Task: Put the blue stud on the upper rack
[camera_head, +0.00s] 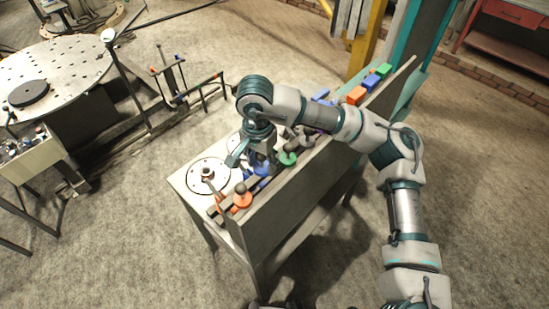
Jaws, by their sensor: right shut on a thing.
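My right gripper (250,164) points down over the near part of the workbench (181,178), among the studs. It is shut on the blue stud (262,170), which shows only in part beneath and beside the fingers. An orange stud (242,199) stands nearer on the dark rack strip (218,211), and a green stud (287,158) stands farther along the same row. My forearm hides part of the row, and I cannot tell which strip is the upper rack. My left gripper is out of view.
A white round plate with a hub (208,177) sits left of the studs. A tall panel (285,206) borders the bench on the right. Orange (356,95) and green (384,70) blocks sit at the far end. A perforated round table (62,62) stands at left.

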